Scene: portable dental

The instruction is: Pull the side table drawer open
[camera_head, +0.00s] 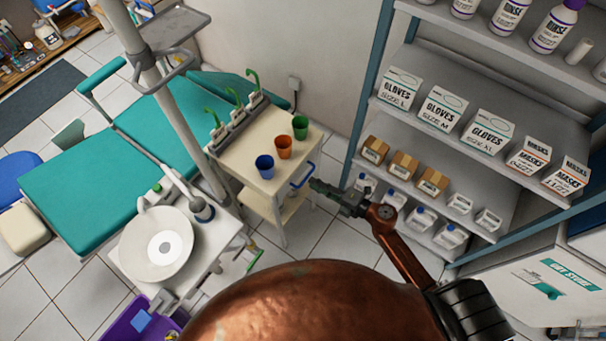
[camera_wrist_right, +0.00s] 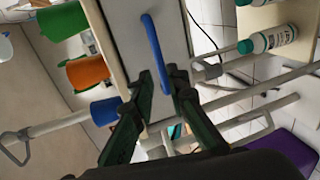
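The cream side table (camera_head: 242,158) stands against the wall in the head view. Its drawer front (camera_head: 292,190) has a blue bar handle (camera_head: 303,175) and looks flush with the table. My right gripper (camera_head: 316,185) reaches in from the right, close to the handle. In the right wrist view, the blue handle (camera_wrist_right: 153,48) runs down the drawer front (camera_wrist_right: 118,22). The green fingers of my right gripper (camera_wrist_right: 163,78) are apart, with the handle's lower end between their tips. Contact with the handle cannot be told. My left gripper is not in view.
Blue (camera_head: 265,167), orange (camera_head: 284,147) and green (camera_head: 300,127) cups stand on the tabletop. Shelves (camera_head: 445,150) of boxes and bottles stand right of my arm. A teal dental chair (camera_head: 95,190) is left. Bare tiled floor (camera_head: 335,240) lies before the drawer.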

